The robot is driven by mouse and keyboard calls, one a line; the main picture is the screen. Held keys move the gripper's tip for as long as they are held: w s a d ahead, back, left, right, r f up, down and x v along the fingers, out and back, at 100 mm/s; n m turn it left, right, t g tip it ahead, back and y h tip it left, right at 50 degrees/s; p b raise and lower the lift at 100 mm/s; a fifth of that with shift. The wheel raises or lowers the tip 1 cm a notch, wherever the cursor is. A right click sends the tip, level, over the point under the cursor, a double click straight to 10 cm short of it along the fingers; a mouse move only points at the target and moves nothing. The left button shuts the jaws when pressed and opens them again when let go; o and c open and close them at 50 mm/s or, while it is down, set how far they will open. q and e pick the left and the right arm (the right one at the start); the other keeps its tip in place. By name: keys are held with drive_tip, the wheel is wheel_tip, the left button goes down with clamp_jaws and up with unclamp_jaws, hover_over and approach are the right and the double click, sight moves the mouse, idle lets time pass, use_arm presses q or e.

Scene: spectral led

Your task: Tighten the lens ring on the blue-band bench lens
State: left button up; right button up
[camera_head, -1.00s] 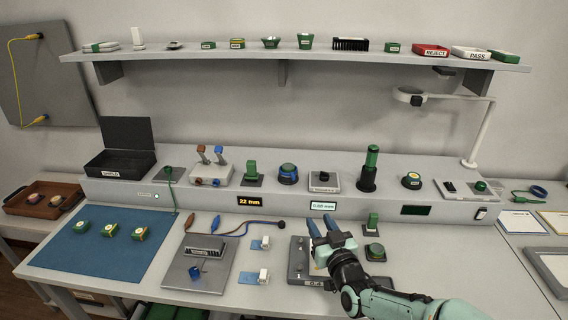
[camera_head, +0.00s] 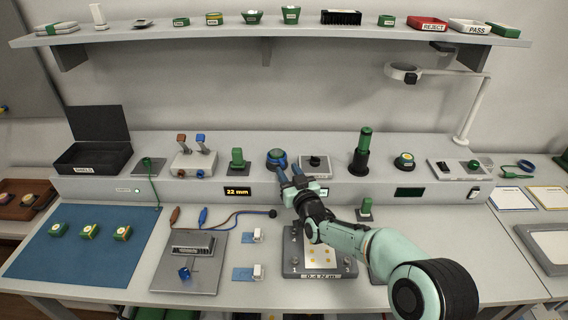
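The round lens with a blue band and a dark green top (camera_head: 277,158) sits on the raised ledge at the back of the bench, near the middle. My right gripper (camera_head: 290,171) reaches up from the lower right. Its two blue fingertips are apart, just in front of and slightly right of the blue-band lens. No object shows between the fingers, and I cannot tell if they touch the lens. A similar round lens with a yellow band (camera_head: 404,161) stands further right on the ledge. My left gripper is out of view.
A small grey-based device (camera_head: 314,165) stands close right of the blue-band lens, and a green block (camera_head: 237,160) stands to its left. A tall green-and-black cylinder (camera_head: 361,152) is further right. A shelf (camera_head: 270,37) overhangs behind. A grey plate (camera_head: 293,262) lies beneath my arm.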

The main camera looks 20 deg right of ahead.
sight(283, 164)
drive_tip(key=shift+w+a+p, duration=0.2)
drive_tip(key=shift+w+p, duration=0.15)
drive_tip(key=shift+w, duration=1.65)
clamp_jaws()
